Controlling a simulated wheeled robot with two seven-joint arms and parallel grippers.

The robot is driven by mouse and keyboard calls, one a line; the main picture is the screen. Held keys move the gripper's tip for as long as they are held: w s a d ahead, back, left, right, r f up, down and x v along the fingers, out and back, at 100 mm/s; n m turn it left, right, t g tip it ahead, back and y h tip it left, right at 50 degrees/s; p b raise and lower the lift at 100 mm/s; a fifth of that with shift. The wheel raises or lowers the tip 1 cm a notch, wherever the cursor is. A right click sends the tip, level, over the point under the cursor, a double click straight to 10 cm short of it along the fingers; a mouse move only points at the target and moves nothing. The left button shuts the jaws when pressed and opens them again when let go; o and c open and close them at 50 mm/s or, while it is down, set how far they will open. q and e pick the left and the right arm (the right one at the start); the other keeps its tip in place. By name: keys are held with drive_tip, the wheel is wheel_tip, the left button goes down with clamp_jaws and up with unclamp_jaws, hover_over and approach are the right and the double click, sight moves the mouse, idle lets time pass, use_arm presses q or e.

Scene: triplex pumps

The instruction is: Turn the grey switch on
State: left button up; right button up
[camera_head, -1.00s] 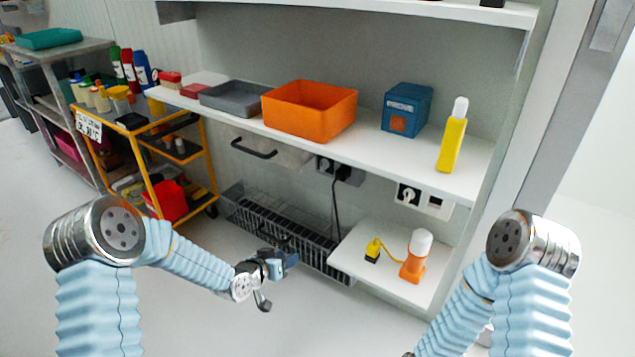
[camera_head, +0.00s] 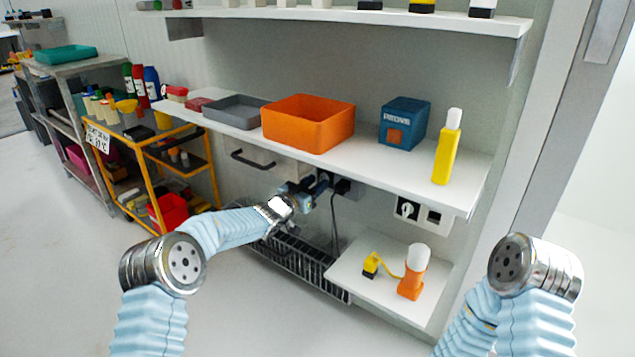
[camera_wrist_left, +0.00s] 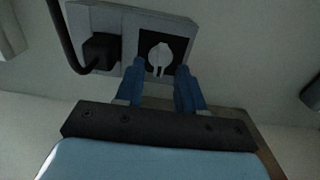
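The grey switch (camera_wrist_left: 159,57) shows in the left wrist view as a round, light grey knob on a black square plate. The knob's narrow handle points down in that view. My left gripper (camera_wrist_left: 160,68) is open, with one blue finger on each side of the knob's lower part; I cannot tell whether they touch it. In the head view, my left gripper (camera_head: 318,188) is at the wall panel under the shelf and hides most of the switch. My right gripper is out of view.
A black plug (camera_wrist_left: 101,50) with a cable sits beside the switch. A second panel with a white knob on black (camera_head: 407,209) is further right. The shelf (camera_head: 385,165) with an orange bin (camera_head: 308,130) is above; a wire basket (camera_head: 300,262) is below.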

use_arm(q)
drive_tip(key=shift+w+d, duration=0.45)
drive_tip(key=shift+w, duration=0.15)
drive_tip(key=shift+c, duration=0.3)
clamp_jaws()
drive_tip(key=shift+s+d+f+m+b, duration=0.1)
drive_tip(key=shift+f+m+b, duration=0.1)
drive_tip(key=shift+m+b, duration=3.45)
drive_tip(key=shift+s+d+f+m+b, duration=0.15)
drive_tip(key=shift+m+b, duration=1.65)
drive_tip(key=shift+m, duration=3.55)
drive_tip(key=shift+w, duration=0.1)
